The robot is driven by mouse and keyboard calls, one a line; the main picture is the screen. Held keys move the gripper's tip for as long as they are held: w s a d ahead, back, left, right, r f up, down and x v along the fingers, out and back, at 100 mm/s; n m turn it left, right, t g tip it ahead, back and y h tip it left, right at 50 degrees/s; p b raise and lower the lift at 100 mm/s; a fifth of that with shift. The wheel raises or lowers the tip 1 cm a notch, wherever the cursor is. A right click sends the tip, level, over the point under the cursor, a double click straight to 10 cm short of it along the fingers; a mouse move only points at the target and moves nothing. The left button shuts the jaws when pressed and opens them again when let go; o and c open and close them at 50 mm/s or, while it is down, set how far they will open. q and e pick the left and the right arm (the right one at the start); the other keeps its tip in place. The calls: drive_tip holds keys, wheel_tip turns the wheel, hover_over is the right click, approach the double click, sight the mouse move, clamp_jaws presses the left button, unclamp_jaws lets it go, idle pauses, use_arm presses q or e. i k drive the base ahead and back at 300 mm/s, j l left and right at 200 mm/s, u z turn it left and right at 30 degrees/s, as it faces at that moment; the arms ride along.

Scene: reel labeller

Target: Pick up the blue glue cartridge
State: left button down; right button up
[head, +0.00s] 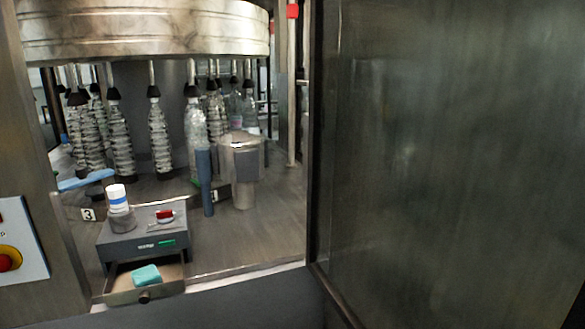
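Several bluish things show in the head view, and I cannot tell for sure which is the glue cartridge. A tall, slim blue-grey cylinder (204,182) stands upright on the machine deck, left of a metal-topped post. A white cylinder with a blue band (118,198) stands upright in a grey cup on the left of a grey box. A flat light-blue piece (86,180) lies behind that box. A teal block (146,275) lies in the box's open drawer. Neither of my grippers is in view.
The grey box (150,242) carries a small red item (165,215); its drawer (144,295) sticks out at the front. A metal drum (145,28) hangs over several bottles. A large dark door panel (445,150) fills the right.

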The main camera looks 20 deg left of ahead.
sight(116, 194)
drive_tip(key=u, duration=1.7)
drive_tip(key=j, duration=0.1)
